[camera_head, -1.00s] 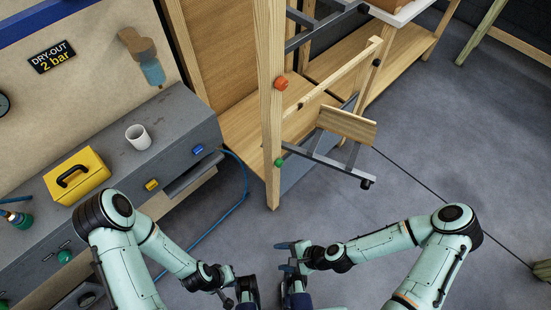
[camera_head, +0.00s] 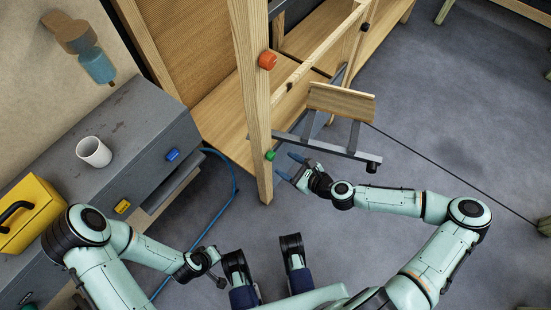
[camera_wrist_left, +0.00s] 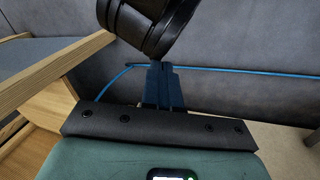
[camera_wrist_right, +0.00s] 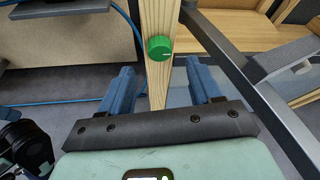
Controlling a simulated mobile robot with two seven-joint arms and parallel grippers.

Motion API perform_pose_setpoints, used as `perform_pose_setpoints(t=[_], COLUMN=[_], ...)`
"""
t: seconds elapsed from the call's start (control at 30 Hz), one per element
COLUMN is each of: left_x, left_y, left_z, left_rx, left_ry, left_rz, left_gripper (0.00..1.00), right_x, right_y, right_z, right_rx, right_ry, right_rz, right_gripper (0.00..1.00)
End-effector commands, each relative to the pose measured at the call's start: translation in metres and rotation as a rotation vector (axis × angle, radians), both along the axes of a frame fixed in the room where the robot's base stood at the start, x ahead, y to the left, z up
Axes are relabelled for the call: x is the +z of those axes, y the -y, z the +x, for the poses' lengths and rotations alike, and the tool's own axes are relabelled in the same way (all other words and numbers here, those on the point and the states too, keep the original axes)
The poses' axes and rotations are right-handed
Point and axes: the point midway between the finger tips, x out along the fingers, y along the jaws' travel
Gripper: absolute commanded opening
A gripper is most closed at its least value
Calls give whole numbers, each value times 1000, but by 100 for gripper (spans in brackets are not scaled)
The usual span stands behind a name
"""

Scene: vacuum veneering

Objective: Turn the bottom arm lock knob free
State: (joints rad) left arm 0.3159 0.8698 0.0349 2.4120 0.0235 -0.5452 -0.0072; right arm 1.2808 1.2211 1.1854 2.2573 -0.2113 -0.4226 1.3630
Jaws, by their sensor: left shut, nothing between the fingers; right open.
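The green knob (camera_head: 270,155) sits low on the upright wooden post (camera_head: 253,105), beside the end of the bottom grey arm (camera_head: 325,147). In the right wrist view the green knob (camera_wrist_right: 159,47) lies just beyond the fingertips, between them in the picture, its pale mark pointing right. My right gripper (camera_head: 290,165) is open and empty, a short way in front of the knob; its blue fingers (camera_wrist_right: 162,82) stand wide apart. My left gripper (camera_head: 219,282) hangs low, away from the post. Its fingers (camera_wrist_left: 161,85) are shut with nothing between them.
An orange knob (camera_head: 267,60) sits higher on the post. The bottom arm bears a wooden board (camera_head: 342,102) and reaches right, just above my right forearm. A grey bench with a white cup (camera_head: 93,151) and yellow case (camera_head: 28,212) stands left.

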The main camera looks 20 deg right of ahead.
Motion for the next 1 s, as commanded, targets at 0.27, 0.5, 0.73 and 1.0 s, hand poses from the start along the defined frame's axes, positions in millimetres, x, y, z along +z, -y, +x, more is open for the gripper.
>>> perform_pose_setpoints(t=[0.27,0.5,0.73,1.0], left_x=[-16,-18,-17,-17], left_y=[-11,-13,-13,-13], left_z=[20,25,26,25], left_rx=[22,27,27,27], left_ry=[53,67,67,67], left_rz=[26,33,33,33], left_gripper=[0,0,0,0], right_x=[-19,-22,-22,-22], right_y=[-24,-30,-30,-30], right_z=[36,44,44,44], right_rx=[3,1,1,2], right_ry=[0,-1,-1,-1], right_rz=[-3,-2,-1,-2], right_gripper=[63,63,57,7])
